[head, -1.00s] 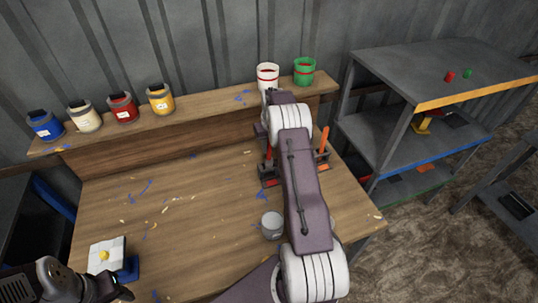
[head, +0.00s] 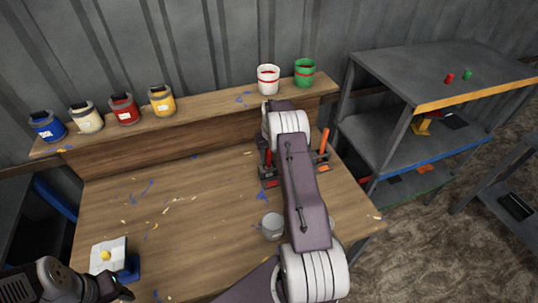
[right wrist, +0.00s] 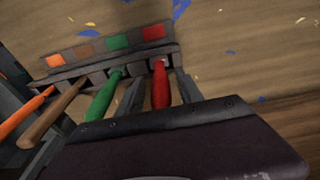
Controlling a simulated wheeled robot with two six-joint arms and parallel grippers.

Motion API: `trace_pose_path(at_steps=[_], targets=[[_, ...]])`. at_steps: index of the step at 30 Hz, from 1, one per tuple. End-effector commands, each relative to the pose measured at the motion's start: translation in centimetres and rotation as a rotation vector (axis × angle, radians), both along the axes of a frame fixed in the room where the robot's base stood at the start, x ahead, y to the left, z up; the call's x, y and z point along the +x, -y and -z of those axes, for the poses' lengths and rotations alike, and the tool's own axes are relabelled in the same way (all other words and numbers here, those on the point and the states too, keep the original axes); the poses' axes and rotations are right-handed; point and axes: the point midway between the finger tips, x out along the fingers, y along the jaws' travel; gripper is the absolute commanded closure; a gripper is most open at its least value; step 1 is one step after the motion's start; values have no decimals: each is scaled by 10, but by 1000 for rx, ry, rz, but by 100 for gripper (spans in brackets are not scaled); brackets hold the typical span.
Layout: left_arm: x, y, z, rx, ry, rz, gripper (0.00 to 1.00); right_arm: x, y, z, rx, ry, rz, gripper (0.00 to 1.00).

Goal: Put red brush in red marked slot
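The brush holder (right wrist: 95,68) shows orange, brown, green and red marks in the right wrist view. The red brush (right wrist: 160,90) stands with its lower end at the red-marked slot (right wrist: 154,32). My right gripper (right wrist: 159,76) has a finger on either side of the red handle, with gaps visible.
Orange (right wrist: 28,113), brown (right wrist: 52,112) and green (right wrist: 104,98) brushes stand in the holder beside the red one. A grey cup (head: 272,226) stands in front. Paint cans, including a red one (head: 123,109), line the back ledge. The table's middle (head: 190,205) is mostly clear.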

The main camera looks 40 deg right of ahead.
Motion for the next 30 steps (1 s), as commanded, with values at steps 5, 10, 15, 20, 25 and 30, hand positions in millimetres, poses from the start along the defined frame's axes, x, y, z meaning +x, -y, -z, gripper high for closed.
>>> trace_pose_path(at_steps=[5, 10, 15, 20, 25, 30], targets=[[0, 0, 4, 0, 0, 0, 54, -2, 0, -26, -2, 4, 0, 57], [0, 0, 11, 0, 0, 0, 54, -8, -2, -70, -3, 5, 0, 57], [0, 0, 14, 0, 0, 0, 54, -12, -4, -106, -2, 3, 0, 57], [0, 0, 14, 0, 0, 0, 54, -15, -4, -120, 0, 1, 0, 57], [0, 0, 14, 0, 0, 0, 54, -15, -12, -123, 1, -1, -7, 57], [0, 0, 14, 0, 0, 0, 54, -37, -98, -130, 10, -5, -87, 57]])
